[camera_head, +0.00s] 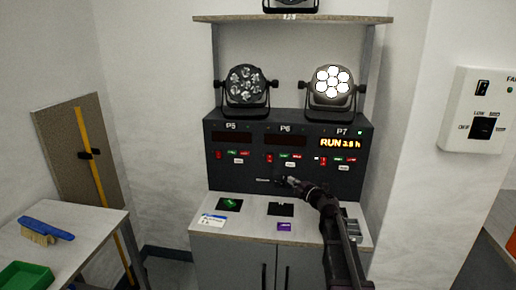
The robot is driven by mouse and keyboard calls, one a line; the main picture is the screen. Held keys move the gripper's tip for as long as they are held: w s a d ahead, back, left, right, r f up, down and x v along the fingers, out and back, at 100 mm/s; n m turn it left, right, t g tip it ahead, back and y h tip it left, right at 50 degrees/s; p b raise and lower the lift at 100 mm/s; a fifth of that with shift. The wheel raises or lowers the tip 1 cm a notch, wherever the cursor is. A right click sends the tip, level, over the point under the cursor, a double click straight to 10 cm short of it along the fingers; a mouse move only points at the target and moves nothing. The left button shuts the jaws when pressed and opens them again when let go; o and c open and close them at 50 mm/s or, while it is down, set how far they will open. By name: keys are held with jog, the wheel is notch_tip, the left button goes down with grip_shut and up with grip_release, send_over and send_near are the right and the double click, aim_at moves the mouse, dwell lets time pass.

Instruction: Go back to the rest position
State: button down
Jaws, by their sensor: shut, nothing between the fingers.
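My gripper (292,182) is in front of the lower part of the black control panel (222,170), above the cabinet top. Its fingers are shut with nothing between them. I cannot tell whether it touches the panel. My arm reaches up to it from the lower right. The panel has sections P5, P6 and P7, and the P7 display (340,143) reads "RUN" in orange. The P5 and P6 displays are dark. The par can (332,83) above P7 is lit white; the par can (246,85) above P5 is unlit.
The cabinet top (258,224) holds small cards, a purple tag (284,227) and dark plates. A table (85,235) at left holds a blue brush (46,229) and a green tray (25,277). A shelf (225,18) is above. A white switch box (478,110) is on the right wall.

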jog(key=s+d+m+t+h, duration=0.25)
jog(key=d+m+h, duration=0.45)
jog(key=m+h, duration=0.45)
jog(key=s+d+f+m+g+h, duration=0.3)
jog(key=s+f+m+g, duration=0.3)
jog(key=s+f+m, duration=0.15)
jog(key=s+a+f+m+g+y, duration=0.2)
jog(key=s+a+f+m+g, duration=0.15)
jog(key=s+f+g, duration=0.5)
jog(key=s+a+f+g+y, duration=0.1)
jog(key=s+a+g+y, duration=0.1)
jog(key=s+a, duration=0.4)
jog(key=s+a+f+g+y, duration=0.1)
jog(key=s+a+g+y, duration=0.15)
jog(key=s, duration=0.55)
notch_tip(320, 180, up, 12)
jog(key=p, duration=1.2)
jog(key=shift+a+t+h+p, duration=0.15)
jog(key=shift+t+h+p, duration=0.15)
jog(key=shift+t+h, duration=0.1)
